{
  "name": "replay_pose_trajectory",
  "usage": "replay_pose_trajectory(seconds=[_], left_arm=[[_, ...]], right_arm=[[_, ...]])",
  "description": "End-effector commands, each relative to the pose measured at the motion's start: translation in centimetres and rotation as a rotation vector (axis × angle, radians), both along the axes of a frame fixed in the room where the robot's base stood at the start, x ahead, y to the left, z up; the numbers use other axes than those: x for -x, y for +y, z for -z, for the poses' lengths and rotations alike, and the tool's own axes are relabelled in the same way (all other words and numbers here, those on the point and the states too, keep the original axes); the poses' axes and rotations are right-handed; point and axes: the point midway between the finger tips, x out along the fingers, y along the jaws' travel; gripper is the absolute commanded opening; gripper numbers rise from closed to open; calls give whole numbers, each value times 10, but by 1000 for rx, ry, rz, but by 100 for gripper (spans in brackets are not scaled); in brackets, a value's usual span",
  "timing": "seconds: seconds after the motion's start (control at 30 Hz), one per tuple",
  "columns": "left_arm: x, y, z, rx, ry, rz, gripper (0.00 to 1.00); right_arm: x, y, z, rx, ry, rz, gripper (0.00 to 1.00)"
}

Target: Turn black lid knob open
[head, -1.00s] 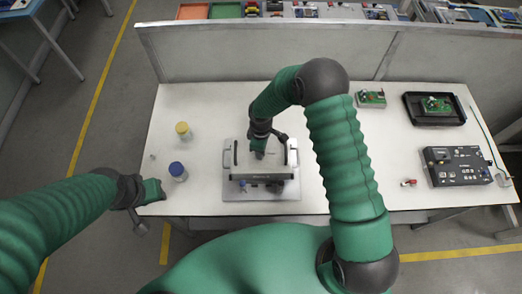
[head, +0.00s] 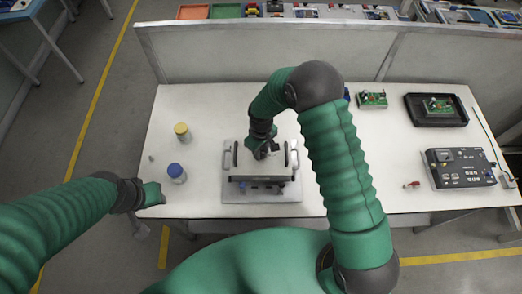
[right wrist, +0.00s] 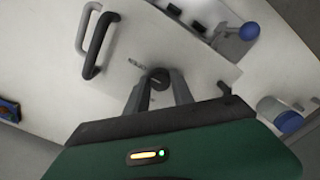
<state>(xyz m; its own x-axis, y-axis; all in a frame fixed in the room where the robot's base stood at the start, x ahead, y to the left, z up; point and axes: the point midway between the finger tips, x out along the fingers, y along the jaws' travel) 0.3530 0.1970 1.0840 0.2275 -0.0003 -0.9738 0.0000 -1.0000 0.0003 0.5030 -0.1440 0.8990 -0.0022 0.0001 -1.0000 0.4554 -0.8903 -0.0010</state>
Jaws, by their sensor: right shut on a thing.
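The black lid knob (right wrist: 158,76) shows in the right wrist view on the pale lid (right wrist: 150,45) of a metal fixture. My right gripper (right wrist: 158,86) is shut on the knob, with its two fingers on either side of it. In the head view the fixture (head: 235,190) stands at the table's front middle, and my right gripper (head: 261,153) comes down onto its top, hiding the knob. My left gripper (head: 152,195) is at the table's front left edge, away from the fixture. Its fingers are too small to judge.
A yellow-capped bottle (head: 182,133) and a blue-capped bottle (head: 176,173) stand left of the fixture. A black control box (head: 458,168), a black tray (head: 408,108) and a green circuit board (head: 372,100) lie to the right. A low partition (head: 200,60) borders the table's back.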

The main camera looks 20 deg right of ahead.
Motion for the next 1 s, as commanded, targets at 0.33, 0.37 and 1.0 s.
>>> replay_pose_trajectory(seconds=[0.33, 0.37, 1.0], left_arm=[[0, 0, 0, 0, 0, 0, 36], [0, 0, 0, 0, 0, 0, 36], [0, 0, 7, 0, 0, 0, 36]], right_arm=[[-1, -1, -1, 0, -4, 2, 31], [-1, -1, -1, 0, -4, 2, 35], [-3, -1, -34, 0, -8, 0, 50]])
